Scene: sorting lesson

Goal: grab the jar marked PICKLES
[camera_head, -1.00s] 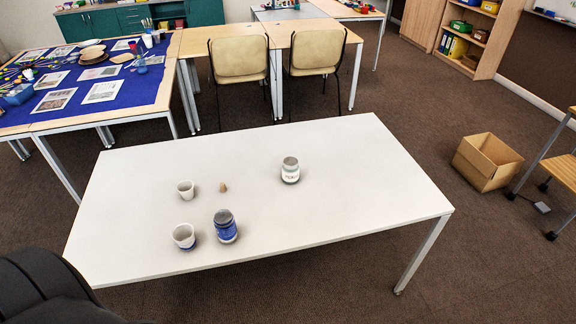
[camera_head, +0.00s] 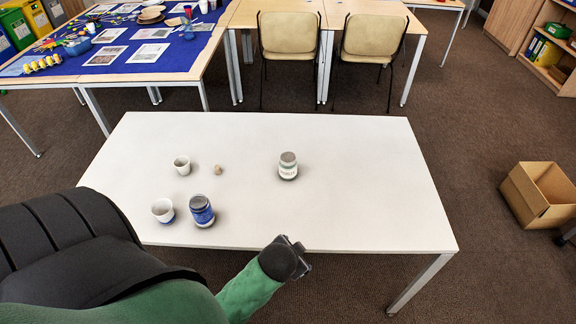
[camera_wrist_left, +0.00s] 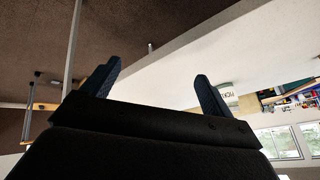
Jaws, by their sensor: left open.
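The jar with a white label and grey lid (camera_head: 288,166) stands upright right of the middle of the white table. In the left wrist view the jar (camera_wrist_left: 226,92) shows beyond one finger, and its partly hidden label seems to begin "PICK". My left gripper (camera_head: 300,257) is at the table's front edge, in front of the jar and apart from it. In the left wrist view the gripper (camera_wrist_left: 156,72) has its two fingers wide apart with nothing between them. My right gripper is not in view.
The table (camera_head: 370,190) is clear around the labelled jar. A cardboard box (camera_head: 540,195) is on the floor at right.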

